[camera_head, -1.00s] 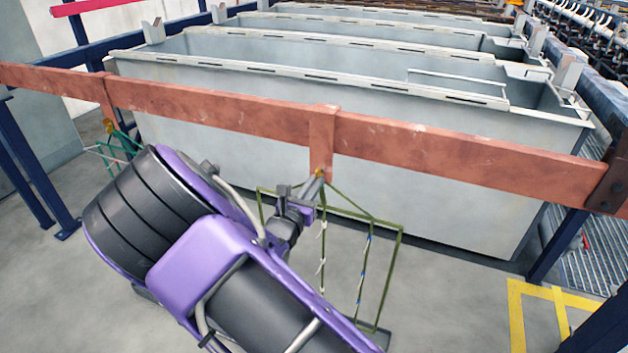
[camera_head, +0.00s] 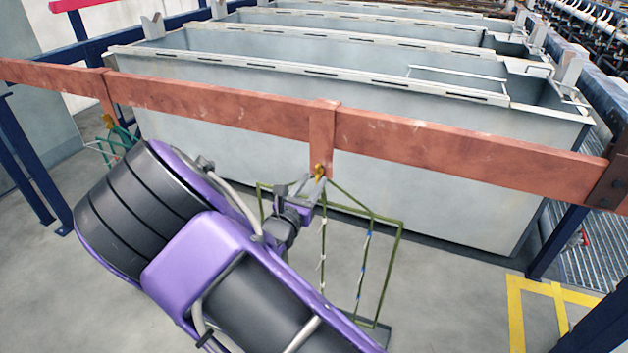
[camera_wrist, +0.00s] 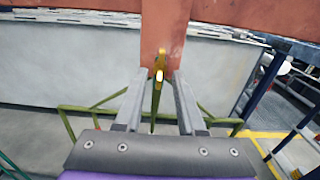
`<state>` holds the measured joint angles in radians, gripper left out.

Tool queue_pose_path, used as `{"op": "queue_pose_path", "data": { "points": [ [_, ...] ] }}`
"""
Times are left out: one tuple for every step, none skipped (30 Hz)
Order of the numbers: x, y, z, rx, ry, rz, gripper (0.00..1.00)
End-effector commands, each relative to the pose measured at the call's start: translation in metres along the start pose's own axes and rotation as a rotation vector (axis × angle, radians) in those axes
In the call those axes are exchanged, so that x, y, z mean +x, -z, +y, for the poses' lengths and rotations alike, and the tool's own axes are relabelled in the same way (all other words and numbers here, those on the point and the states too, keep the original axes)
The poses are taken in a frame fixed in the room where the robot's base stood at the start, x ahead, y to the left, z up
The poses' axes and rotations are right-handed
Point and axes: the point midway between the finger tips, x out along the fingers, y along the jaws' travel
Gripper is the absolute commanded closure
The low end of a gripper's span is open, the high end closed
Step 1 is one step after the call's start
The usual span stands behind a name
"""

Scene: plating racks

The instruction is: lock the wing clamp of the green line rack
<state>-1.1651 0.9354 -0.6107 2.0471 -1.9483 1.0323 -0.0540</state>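An olive-green wire rack (camera_head: 398,245) hangs under the red-brown bar (camera_head: 460,148), below a short upright plate on it. The rack's yellow wing clamp (camera_head: 319,170) sits on the lower end of that plate. In the wrist view the clamp (camera_wrist: 157,66) stands roughly upright, its wing in line with the gap between my fingers. My gripper (camera_head: 311,186) is open, its fingertips at the clamp, one to each side in the wrist view (camera_wrist: 159,76). I see clear space between each finger and the clamp. I cannot tell whether the fingertips reach past it.
A teal-green rack (camera_head: 112,148) hangs from the bar at the left, partly hidden by my arm. Large grey tanks (camera_head: 440,190) stand behind the bar. A dark blue post (camera_head: 560,245) stands at the right. Yellow floor marking (camera_head: 515,310) lies at lower right.

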Motion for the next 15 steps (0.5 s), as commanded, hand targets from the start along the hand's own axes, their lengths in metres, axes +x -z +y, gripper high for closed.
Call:
{"op": "queue_pose_path", "data": {
  "points": [
    [-0.011,0.0,0.001,0.001,-0.004,0.002,0.61],
    [-0.017,-0.001,0.001,0.001,-0.004,0.002,0.61],
    [-0.025,0.0,0.002,0.0,-0.005,0.002,0.61],
    [-0.033,0.0,0.002,0.0,-0.005,0.002,0.61],
    [-0.04,0.0,0.002,0.0,-0.005,0.002,0.61],
    [-0.051,-0.001,0.001,-0.001,-0.005,0.002,0.61],
    [-0.058,-0.001,0.001,0.0,-0.005,0.001,0.61],
    [-0.066,0.0,0.002,-0.001,-0.006,0.002,0.61],
    [-0.076,0.0,0.001,-0.001,-0.005,0.002,0.61],
    [-0.083,-0.001,0.001,0.0,-0.005,0.002,0.61],
    [-0.09,0.0,0.002,0.001,-0.005,0.002,0.61],
    [-0.1,0.0,0.001,0.0,-0.006,0.001,0.61],
    [-0.107,0.0,0.001,-0.001,-0.004,0.002,0.61],
    [-0.114,0.0,0.001,0.0,-0.006,0.002,0.61],
    [-0.122,0.0,0.001,0.0,-0.004,0.001,0.61]
  ]
}}
